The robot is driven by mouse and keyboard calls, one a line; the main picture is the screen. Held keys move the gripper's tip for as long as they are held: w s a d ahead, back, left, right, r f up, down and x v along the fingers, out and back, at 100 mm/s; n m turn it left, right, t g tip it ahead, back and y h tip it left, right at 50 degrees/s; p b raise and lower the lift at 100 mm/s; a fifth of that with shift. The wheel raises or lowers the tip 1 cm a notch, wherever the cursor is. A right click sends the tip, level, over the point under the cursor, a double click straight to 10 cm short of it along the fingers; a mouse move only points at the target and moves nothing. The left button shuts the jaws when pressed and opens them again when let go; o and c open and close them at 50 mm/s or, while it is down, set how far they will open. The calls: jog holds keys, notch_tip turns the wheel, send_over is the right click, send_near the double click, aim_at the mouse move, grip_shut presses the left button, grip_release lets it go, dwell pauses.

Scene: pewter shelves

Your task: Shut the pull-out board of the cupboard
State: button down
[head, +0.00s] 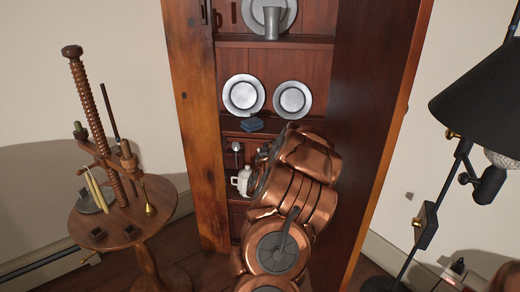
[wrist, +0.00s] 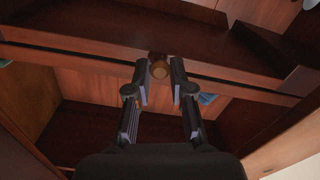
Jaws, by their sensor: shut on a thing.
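In the wrist view the reddish-brown board (wrist: 232,78) runs across the cupboard as a long wooden strip. A small round brown knob (wrist: 159,66) sits near its middle. My gripper (wrist: 159,80) has its two dark fingertips on either side of this knob, shut on it. How far the board stands out is hard to tell. In the head view the tall wooden cupboard (head: 190,110) stands open-fronted in the middle. My copper arm reaches into it and hides my gripper, the knob and much of the lower shelves.
Pewter plates (head: 243,95) and a pewter cup (head: 271,23) stand on the shelves. A blue object (head: 252,124) and a white teapot (head: 241,180) are close to my arm. A round wooden candle stand (head: 125,215) is at left, a black floor lamp (head: 480,100) at right.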

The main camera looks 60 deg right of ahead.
jog(key=shift+d+r, duration=0.1)
jog(key=c, duration=1)
grip_release()
jog(key=shift+v, duration=3.75)
jog(key=shift+w, duration=0.1)
